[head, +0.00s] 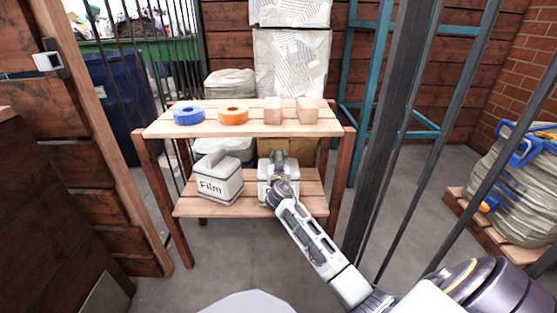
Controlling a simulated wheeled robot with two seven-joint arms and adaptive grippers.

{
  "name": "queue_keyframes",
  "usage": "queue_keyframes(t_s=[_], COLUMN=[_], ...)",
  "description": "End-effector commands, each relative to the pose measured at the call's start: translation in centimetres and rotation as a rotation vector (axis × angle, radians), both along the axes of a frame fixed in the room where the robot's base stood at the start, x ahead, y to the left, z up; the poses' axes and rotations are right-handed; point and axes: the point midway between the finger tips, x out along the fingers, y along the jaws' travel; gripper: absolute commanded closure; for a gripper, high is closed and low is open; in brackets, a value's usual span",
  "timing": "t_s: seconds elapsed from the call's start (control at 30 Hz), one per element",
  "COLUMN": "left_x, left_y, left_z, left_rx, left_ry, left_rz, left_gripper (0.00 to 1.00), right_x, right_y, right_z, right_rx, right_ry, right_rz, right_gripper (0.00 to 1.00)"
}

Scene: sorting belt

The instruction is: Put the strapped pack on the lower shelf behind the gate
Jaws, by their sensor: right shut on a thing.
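A shelf unit stands beyond the gate opening, and its lower shelf (234,209) is a slatted wooden board. A whitish pack (265,191) is at the right part of the lower shelf, partly hidden by my right gripper. My right gripper (280,178) is shut on this pack from above and in front. Whether the pack rests fully on the boards I cannot tell. Its strap is hard to make out behind the gripper. A second white pack marked "Film" (212,187) sits upright to its left. My left gripper is not in view.
The upper shelf (160,129) holds a blue tape roll (188,116), an orange tape roll (233,116) and two small cardboard boxes (307,111). Dark gate bars (385,130) stand close right of my arm. A wooden post (100,140) bounds the left side.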

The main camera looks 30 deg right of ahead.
Motion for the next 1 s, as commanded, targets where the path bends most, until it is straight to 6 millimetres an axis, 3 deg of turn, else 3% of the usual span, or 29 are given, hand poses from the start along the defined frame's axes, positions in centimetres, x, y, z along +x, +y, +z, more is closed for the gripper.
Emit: queue_keyframes(t_s=[0.1, 0.13, 0.3, 0.73, 1.0], left_x=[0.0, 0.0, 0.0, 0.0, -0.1], left_y=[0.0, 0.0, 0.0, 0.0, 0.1], left_z=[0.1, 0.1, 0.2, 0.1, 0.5], left_rx=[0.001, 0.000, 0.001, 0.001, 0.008], left_ry=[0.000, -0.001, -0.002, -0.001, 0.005], left_rz=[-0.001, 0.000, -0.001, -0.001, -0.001], left_gripper=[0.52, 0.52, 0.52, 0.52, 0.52], right_x=[0.0, 0.0, 0.0, 0.0, -1.3], right_y=[0.0, 0.0, 0.0, 0.0, 0.9], right_z=[0.1, -0.2, -0.2, 0.1, 0.0], right_rx=[-0.001, 0.001, 0.000, 0.000, 0.001], right_ry=[-0.004, -0.001, 0.000, 0.000, 0.001], right_rz=[0.000, 0.000, 0.000, 0.000, 0.001], right_gripper=[1.00, 0.71, 0.52, 0.52, 0.52])
